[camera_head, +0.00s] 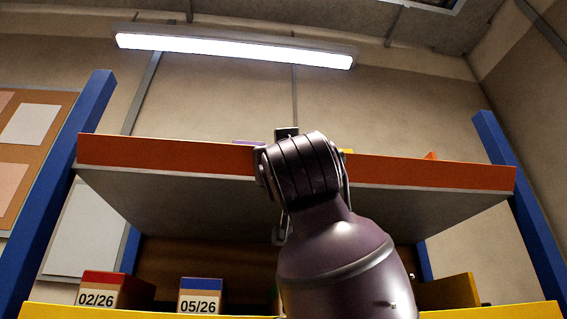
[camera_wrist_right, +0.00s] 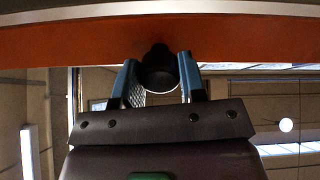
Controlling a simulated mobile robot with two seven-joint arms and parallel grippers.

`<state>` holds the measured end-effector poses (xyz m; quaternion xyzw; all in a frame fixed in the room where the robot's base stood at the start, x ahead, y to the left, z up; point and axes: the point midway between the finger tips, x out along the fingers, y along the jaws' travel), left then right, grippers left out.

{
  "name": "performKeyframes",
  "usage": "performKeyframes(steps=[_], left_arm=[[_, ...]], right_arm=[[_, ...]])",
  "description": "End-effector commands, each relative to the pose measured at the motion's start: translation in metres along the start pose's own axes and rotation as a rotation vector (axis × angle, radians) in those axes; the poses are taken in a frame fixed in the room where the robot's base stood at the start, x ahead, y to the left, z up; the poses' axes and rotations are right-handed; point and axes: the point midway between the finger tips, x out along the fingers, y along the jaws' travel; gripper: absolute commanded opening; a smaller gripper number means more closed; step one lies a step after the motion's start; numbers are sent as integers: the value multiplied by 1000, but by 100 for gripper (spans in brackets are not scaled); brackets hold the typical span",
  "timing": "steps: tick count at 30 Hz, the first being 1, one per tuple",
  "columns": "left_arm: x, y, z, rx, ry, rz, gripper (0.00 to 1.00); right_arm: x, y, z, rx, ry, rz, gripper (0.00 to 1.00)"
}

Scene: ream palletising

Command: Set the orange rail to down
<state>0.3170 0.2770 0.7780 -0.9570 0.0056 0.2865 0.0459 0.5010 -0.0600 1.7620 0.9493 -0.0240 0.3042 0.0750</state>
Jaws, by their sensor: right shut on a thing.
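The orange rail (camera_head: 180,154) runs along the front edge of the upper shelf, between two blue posts. It also crosses the top of the right wrist view (camera_wrist_right: 60,45). A dark round knob (camera_wrist_right: 160,72) sticks out from the rail there. My right gripper (camera_wrist_right: 160,78) has its two blue-sided fingers on either side of this knob and is shut on it. In the head view my right arm rises in front of the middle of the rail and hides the knob and fingers. My left gripper is in neither view.
The grey underside of the upper shelf (camera_head: 180,205) shows below the rail. On the level below stand boxes marked 02/26 (camera_head: 98,297) and 05/26 (camera_head: 200,305), behind a yellow front edge (camera_head: 60,312). Blue posts (camera_head: 97,105) (camera_head: 490,135) flank the shelf.

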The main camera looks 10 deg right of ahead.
Motion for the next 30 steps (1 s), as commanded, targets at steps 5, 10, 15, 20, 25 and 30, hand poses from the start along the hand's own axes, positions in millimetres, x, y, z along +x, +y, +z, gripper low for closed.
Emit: performKeyframes(steps=[5,10,15,20,25,30], left_arm=[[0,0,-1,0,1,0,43],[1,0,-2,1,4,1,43],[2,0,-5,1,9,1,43],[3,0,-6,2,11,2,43],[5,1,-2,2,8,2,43],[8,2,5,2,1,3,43]], right_arm=[[0,1,-2,2,4,2,0],[0,1,-2,2,2,2,61],[0,1,-1,1,1,1,63],[-2,0,-1,1,1,0,63],[-18,0,0,2,1,-1,63],[-49,0,1,3,3,-2,63]])
